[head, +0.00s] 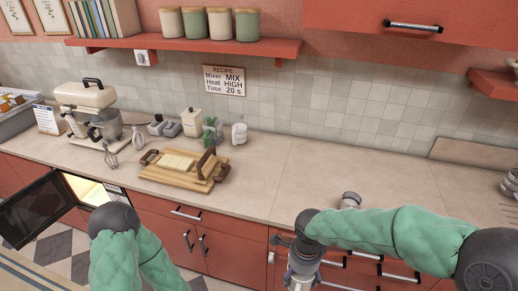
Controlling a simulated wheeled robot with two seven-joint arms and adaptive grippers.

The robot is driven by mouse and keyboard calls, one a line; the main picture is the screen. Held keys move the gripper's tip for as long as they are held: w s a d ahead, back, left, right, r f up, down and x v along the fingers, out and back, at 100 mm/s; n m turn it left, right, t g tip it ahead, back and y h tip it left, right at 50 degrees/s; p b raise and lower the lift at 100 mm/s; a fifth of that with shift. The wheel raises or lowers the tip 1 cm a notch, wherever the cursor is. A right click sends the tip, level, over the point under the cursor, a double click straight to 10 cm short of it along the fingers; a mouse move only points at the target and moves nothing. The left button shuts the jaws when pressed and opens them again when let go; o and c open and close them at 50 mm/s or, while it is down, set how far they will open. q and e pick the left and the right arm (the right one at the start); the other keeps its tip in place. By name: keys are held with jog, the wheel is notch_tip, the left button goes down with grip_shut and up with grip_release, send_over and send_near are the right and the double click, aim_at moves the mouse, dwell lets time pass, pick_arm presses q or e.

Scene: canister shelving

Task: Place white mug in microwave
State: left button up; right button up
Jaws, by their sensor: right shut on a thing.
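My right gripper (302,268) hangs below the green-sleeved forearm at the lower edge of the head view, in front of the counter's drawers. It is shut on a pale thing, apparently the white mug (299,284), mostly hidden by the gripper and cut off by the picture edge. The microwave (88,190) is built in below the counter at the left. Its dark door (38,208) stands open and its inside is lit. My left arm is in front of the microwave's right side; its gripper is not in view.
A small grey round object (350,200) is at the front edge. The counter's right half is mostly clear. A red shelf (190,45) hangs above.

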jog(key=shift+f+n, duration=0.2)
jog(key=shift+n, duration=0.1)
jog(key=shift+w+d+f+n+b, duration=0.25)
jog(key=shift+w+f+n+b, duration=0.25)
jog(key=shift+w+f, duration=0.45)
jog(key=shift+f, duration=0.05)
jog(key=shift+d+f+n+b, duration=0.2)
jog(key=shift+n+b, duration=0.15)
jog(key=shift+n, duration=0.15)
jog(key=w+d+f+n+b, duration=0.1)
jog(key=w+f+n+b, duration=0.1)
jog(key=f+n, duration=0.3)
jog(key=w+d+f+n+b, duration=0.2)
jog(key=f+n+b, duration=0.2)
jog(key=f, duration=0.1)
jog(key=w+d+f+n+b, duration=0.2)
jog(key=f+n+b, duration=0.1)
jog(key=f+n, duration=0.2)
jog(key=shift+n, duration=0.3)
jog(key=shift+w+d+f+n, duration=0.25)
jog(key=shift+f+n, duration=0.15)
jog(key=shift+n, duration=0.3)
jog(key=shift+d, duration=0.1)
